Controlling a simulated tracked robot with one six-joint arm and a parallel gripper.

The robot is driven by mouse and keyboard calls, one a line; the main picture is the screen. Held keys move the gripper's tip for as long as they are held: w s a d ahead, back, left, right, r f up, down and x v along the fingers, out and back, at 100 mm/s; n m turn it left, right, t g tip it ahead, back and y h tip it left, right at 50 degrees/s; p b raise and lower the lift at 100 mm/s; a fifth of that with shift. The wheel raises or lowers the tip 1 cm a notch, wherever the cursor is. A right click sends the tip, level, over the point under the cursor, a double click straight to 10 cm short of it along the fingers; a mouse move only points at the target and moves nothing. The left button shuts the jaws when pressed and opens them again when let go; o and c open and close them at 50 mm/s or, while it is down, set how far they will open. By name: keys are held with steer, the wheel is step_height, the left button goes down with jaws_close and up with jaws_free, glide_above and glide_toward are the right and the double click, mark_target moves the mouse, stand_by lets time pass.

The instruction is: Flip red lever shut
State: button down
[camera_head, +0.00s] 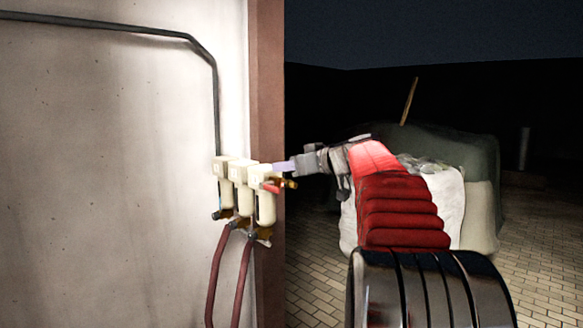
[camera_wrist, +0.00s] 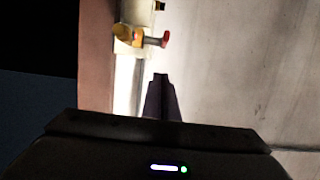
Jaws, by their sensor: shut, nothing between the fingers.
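The red lever (camera_head: 271,187) is on the right-hand unit of a cream valve assembly (camera_head: 241,180) fixed to the wall. In the wrist view the red lever (camera_wrist: 165,39) shows its end beside a brass-yellow fitting (camera_wrist: 127,36). My gripper (camera_head: 279,167) reaches in from the right, just above the lever in the head view. In the wrist view my gripper's fingers (camera_wrist: 160,77) are together and empty, their tips a short way below the lever in the picture. A gap shows there; depth and any contact are hard to judge.
A dark pipe (camera_head: 216,105) runs down to the assembly, and red hoses (camera_head: 216,275) hang below it. A reddish-brown post (camera_head: 267,80) edges the wall close behind. A covered bulky pile (camera_head: 465,170) stands on the brick floor at right.

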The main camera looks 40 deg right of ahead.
mark_target(274, 187)
steer(key=shift+w+f, duration=0.2)
steer(key=shift+f, duration=0.85)
steer(key=shift+w+f, duration=0.15)
steer(key=shift+f, duration=0.9)
steer(key=shift+s+d+f, duration=0.1)
